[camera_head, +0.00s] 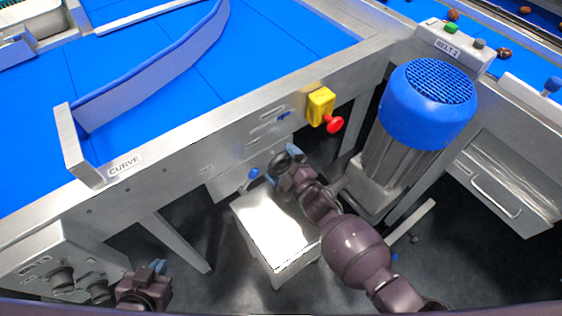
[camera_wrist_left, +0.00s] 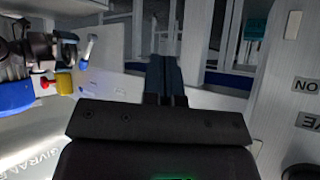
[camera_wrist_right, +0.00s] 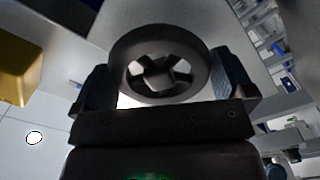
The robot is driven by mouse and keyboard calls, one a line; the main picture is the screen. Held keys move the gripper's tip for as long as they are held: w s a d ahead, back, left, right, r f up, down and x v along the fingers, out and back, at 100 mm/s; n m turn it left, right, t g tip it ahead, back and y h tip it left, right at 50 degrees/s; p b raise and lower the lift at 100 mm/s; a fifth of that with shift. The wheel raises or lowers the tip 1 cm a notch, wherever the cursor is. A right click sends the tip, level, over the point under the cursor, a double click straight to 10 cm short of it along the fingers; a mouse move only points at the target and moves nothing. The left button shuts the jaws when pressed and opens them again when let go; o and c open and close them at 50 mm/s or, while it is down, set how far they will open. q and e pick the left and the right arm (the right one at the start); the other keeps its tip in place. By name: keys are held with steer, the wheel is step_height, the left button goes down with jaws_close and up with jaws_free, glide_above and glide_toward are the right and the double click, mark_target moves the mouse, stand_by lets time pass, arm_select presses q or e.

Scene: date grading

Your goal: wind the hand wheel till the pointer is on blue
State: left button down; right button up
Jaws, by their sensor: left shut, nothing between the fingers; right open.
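The dark hand wheel (camera_wrist_right: 160,62) has a thick round rim and spokes, and sits between the fingers of my right gripper (camera_wrist_right: 165,82) in the right wrist view. The fingers are open, one on each side of the rim; I cannot tell whether they touch it. In the head view my right gripper (camera_head: 282,165) is at the machine's front panel and mostly hides the wheel. My left gripper (camera_head: 157,268) is low at the left, away from the wheel; its fingers are together and empty in the left wrist view (camera_wrist_left: 166,80). I cannot make out the pointer or its colours.
A yellow box with a red button (camera_head: 321,106) is close above right of my right gripper. A big blue-capped motor (camera_head: 428,100) stands to its right. A white box (camera_head: 272,232) is below. A control panel with knobs (camera_head: 62,275) is near my left gripper.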

steer(key=p+v, duration=0.1)
steer(key=v, duration=0.9)
steer(key=shift+p, duration=0.3)
steer(key=shift+s+d, duration=0.1)
steer(key=s+d+r+m+g+h+p, duration=0.1)
steer(key=s+d+r+m+h, duration=0.1)
steer(key=s+d+m+h, duration=0.3)
steer(key=s+d+r+m+g+h+p, duration=0.2)
steer(key=s+d+m+h, duration=0.3)
steer(key=s+d+m, duration=0.6)
steer(key=s+d+r, duration=0.1)
steer(key=s+d, duration=0.3)
steer(key=d, duration=0.1)
steer(key=shift+s+r+m+g+h, duration=0.15)
steer(key=shift+s+m+g+h, duration=0.1)
steer(key=shift+m+g+h, duration=0.05)
